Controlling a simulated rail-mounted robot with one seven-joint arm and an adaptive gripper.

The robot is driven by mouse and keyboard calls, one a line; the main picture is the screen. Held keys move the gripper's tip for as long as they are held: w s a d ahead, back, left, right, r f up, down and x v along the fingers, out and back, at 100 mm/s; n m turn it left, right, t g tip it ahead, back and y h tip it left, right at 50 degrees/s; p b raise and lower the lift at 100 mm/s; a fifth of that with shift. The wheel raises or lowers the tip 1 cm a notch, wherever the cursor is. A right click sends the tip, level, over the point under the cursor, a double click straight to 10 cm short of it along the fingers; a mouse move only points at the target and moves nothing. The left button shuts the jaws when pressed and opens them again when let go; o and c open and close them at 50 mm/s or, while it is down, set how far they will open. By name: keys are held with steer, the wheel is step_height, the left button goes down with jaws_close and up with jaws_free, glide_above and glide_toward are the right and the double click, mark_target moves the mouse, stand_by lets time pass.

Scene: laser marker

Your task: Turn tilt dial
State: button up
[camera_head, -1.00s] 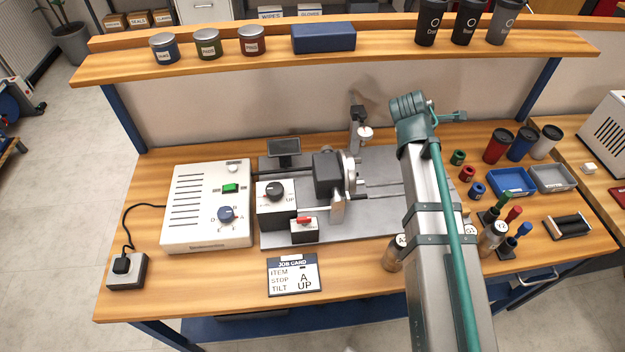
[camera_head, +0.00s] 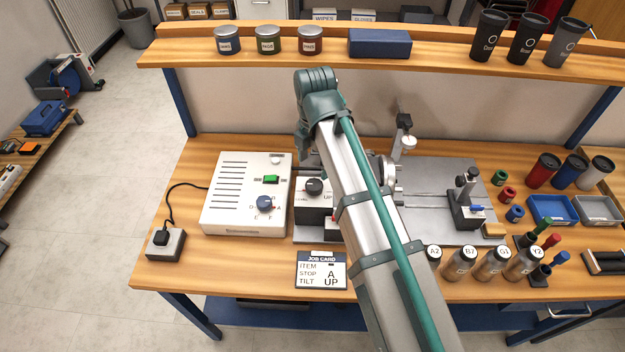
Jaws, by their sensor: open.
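My gripper is not visible; the arm hides the area just right of the dial.
A white control box (camera_head: 246,215) with a green switch and blue dial (camera_head: 265,203) stands left of the dial box. My arm hides part of the grey machine plate (camera_head: 432,180). Several labelled bottles (camera_head: 458,262) stand at the front right. A shelf (camera_head: 430,62) spans the back.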

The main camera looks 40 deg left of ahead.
mark_target(314, 184)
step_height(314, 184, down, 8)
steer(key=shift+r+p, duration=0.25)
steer(key=shift+p, duration=0.45)
steer(key=c, duration=1.2)
